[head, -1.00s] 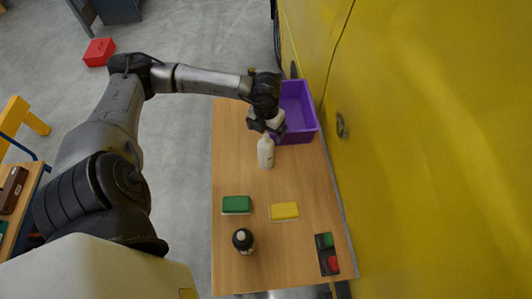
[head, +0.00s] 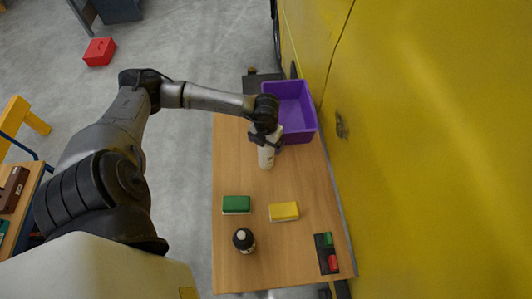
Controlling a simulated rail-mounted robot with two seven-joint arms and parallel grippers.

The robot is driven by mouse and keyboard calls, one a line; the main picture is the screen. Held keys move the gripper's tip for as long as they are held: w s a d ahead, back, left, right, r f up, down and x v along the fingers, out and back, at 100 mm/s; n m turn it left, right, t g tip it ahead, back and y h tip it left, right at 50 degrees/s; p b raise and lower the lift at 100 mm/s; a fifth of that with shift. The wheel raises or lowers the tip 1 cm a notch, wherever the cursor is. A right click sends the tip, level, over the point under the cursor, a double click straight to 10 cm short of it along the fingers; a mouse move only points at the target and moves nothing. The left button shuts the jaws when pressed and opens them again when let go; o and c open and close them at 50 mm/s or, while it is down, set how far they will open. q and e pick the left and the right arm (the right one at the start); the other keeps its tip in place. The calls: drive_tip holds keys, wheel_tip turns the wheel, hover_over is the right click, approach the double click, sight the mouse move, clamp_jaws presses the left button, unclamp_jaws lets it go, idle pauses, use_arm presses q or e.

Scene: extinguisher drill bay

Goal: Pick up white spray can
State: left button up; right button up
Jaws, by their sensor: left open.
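The white spray can (head: 265,159) stands upright on the wooden table (head: 232,180), in front of the purple bin. My left gripper (head: 265,145) is at the top of the can, and its fingers hide the can's upper part. The gripper is open, with the can's top at or between its fingers; whether they touch it cannot be told. My right gripper is not in view.
The purple bin (head: 307,130) stands just behind and right of the can. A yellow wall (head: 430,150) borders the right.

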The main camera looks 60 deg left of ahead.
use_arm(q)
drive_tip(key=c, duration=1.5)
